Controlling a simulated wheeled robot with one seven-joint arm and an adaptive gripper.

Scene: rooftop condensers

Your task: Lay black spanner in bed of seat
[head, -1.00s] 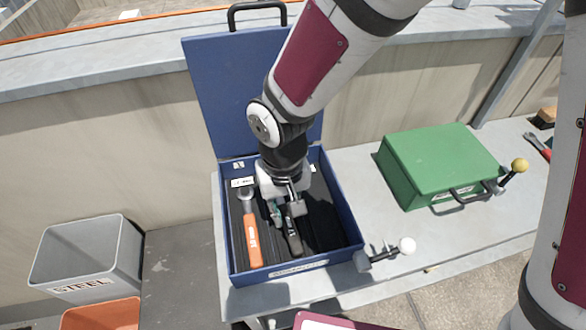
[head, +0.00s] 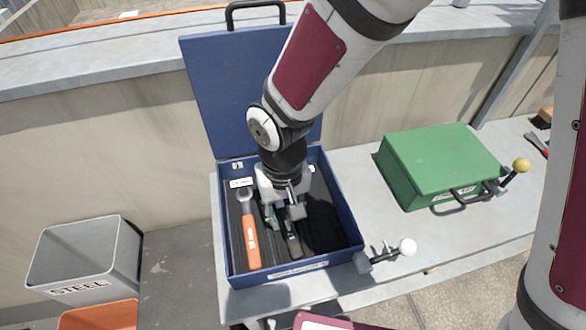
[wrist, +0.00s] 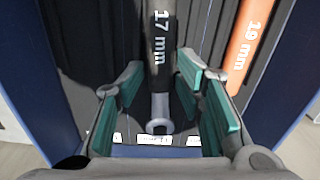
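The black spanner (head: 293,245), marked 17 mm, lies lengthwise in the middle of the blue toolbox (head: 354,222), which stands open. In the wrist view the spanner (wrist: 160,48) runs between my fingers, its ring end near the white labels. My gripper (head: 284,216) points down into the box. In the wrist view my gripper (wrist: 160,78) is open, its teal pads on either side of the spanner with a gap showing. The spanner appears to rest along its bed; whether it is fully seated cannot be told. My gripper hides its upper end in the head view.
An orange 19 mm spanner (head: 251,235) lies left of the black one. The raised lid (head: 225,95) stands behind my arm. A green case (head: 440,160) and a white-knobbed lever (head: 406,246) are to the right. A grey STEEL bin (head: 85,262) is at left.

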